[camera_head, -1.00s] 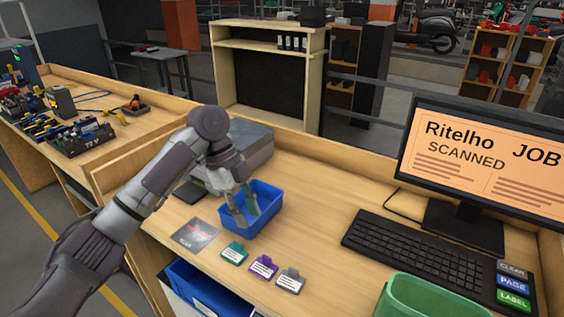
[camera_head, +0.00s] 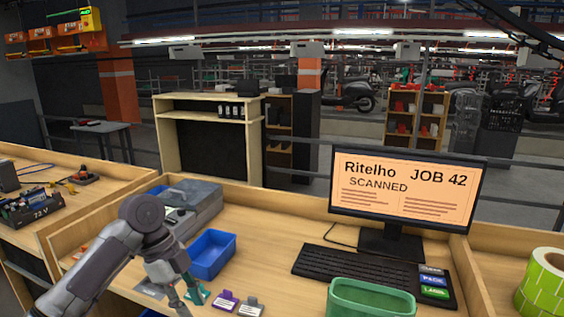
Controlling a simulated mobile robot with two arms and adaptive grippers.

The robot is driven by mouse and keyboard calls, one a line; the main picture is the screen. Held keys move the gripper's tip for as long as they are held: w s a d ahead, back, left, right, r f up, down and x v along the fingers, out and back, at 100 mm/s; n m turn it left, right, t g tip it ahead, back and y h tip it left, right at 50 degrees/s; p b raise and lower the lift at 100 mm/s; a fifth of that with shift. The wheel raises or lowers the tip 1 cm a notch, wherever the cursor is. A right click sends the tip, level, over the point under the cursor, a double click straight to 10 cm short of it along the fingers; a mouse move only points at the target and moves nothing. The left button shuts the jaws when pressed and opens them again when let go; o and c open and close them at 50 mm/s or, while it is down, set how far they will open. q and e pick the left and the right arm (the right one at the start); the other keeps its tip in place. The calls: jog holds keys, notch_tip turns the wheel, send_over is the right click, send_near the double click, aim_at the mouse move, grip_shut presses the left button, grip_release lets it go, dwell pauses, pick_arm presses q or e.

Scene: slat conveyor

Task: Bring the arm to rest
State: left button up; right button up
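My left arm comes in from the lower left. Its gripper (camera_head: 182,297) points down over the bench, in front of the blue bin (camera_head: 212,256), with its fingers apart and nothing seen between them. Behind the fingers, a teal tag (camera_head: 198,295) lies on the bench and is partly covered; whether they touch it I cannot tell. A purple tag (camera_head: 226,300) and a grey tag (camera_head: 250,307) lie to the right. My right gripper is out of view.
A monitor (camera_head: 405,190) reading "Ritelho JOB 42 SCANNED" stands behind a black keyboard (camera_head: 350,270). A green bin (camera_head: 370,298) is at the front, and a green label roll (camera_head: 543,283) at the far right. A grey box (camera_head: 190,203) stands behind the blue bin.

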pick_arm(q)
jog(key=s+d+f+n+t, duration=0.1)
jog(key=s+d+f+n, duration=0.25)
jog(key=s+f, duration=0.4)
jog(key=s+d+f+n+t, duration=0.1)
jog(key=s+d+f+n, duration=0.25)
jog(key=f, duration=0.65)
jog(key=s+a+f+n+t+y, duration=0.1)
jog(key=s+a+n+t+y, duration=0.1)
jog(key=s+a+n, duration=0.35)
jog(key=s+a+f+n+t+y, duration=0.1)
jog(key=s+a+f+n+y, duration=0.15)
jog(key=s+n, duration=0.65)
jog(key=s+f+m+g, duration=0.1)
jog(key=s+f, duration=0.1)
jog(key=f, duration=1.2)
jog(key=s+f+m, duration=0.1)
jog(key=s+f, duration=0.1)
jog(key=f, duration=1.1)
jog(key=s+a+f, duration=0.2)
jog(key=s+f, duration=0.5)
jog(key=s, duration=0.1)
jog(key=s+a+f+g, duration=0.1)
jog(key=s+f, duration=0.6)
jog(key=s, duration=0.1)
jog(key=shift+a+f, duration=0.3)
jog(key=shift+a, duration=0.05)
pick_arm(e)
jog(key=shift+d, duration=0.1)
